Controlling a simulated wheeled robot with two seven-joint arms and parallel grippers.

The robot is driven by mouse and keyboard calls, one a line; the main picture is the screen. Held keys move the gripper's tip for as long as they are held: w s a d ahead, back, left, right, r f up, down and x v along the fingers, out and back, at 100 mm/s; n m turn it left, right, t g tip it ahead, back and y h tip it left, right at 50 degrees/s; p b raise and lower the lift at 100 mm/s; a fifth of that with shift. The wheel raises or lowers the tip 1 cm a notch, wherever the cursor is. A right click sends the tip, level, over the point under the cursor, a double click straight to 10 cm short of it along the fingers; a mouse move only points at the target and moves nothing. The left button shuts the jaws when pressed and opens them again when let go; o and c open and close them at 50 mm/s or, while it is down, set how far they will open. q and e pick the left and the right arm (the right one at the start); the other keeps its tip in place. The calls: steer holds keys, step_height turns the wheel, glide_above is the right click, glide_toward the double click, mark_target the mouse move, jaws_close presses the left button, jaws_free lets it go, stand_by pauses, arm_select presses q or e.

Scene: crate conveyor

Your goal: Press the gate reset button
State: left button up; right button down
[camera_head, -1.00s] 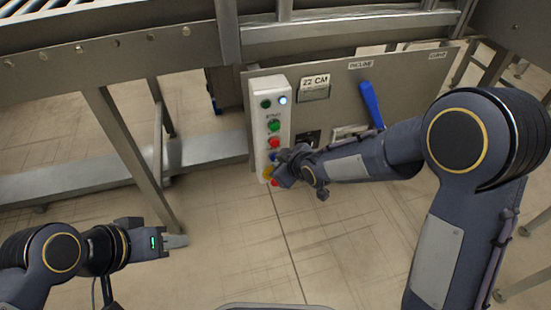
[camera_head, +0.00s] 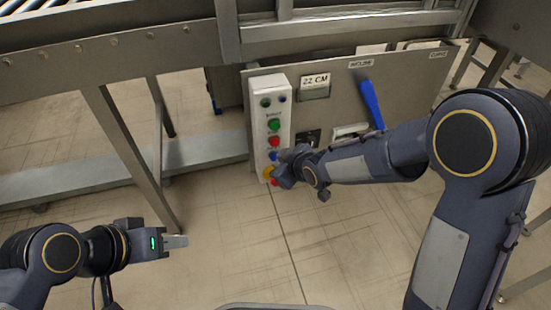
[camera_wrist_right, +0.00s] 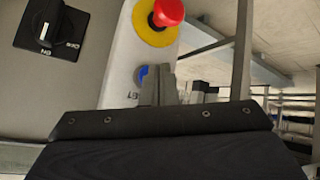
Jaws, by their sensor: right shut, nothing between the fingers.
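The white control box (camera_head: 258,125) stands on the grey panel with a column of buttons. A green button (camera_head: 274,125) and a red one (camera_head: 274,141) sit above a blue button (camera_head: 274,156). The blue button shows in the right wrist view (camera_wrist_right: 142,73), its label partly hidden. My right gripper (camera_head: 279,169) is at the box's lower part; in the right wrist view its shut, empty fingers (camera_wrist_right: 159,84) are right beside the blue button, overlapping its edge. I cannot tell whether they touch. My left gripper (camera_head: 175,241) is away over the floor; its finger gap is not clear.
A red stop button on a yellow ring (camera_wrist_right: 166,14) is close to the right fingers. A black rotary switch (camera_wrist_right: 48,30) is beside the box. A blue lever (camera_head: 371,104) and a "22 CM" display (camera_head: 315,82) are on the panel. The conveyor frame (camera_head: 120,52) runs above.

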steer(key=shift+s+d, duration=0.15)
steer(key=shift+s, duration=0.2)
steer(key=s, duration=0.1)
steer(key=s+d, duration=0.1)
steer(key=s, duration=0.1)
steer(key=s+b, duration=0.1)
steer(key=shift+s+d, duration=0.25)
steer(key=shift+s, duration=0.15)
stand_by(0.7)
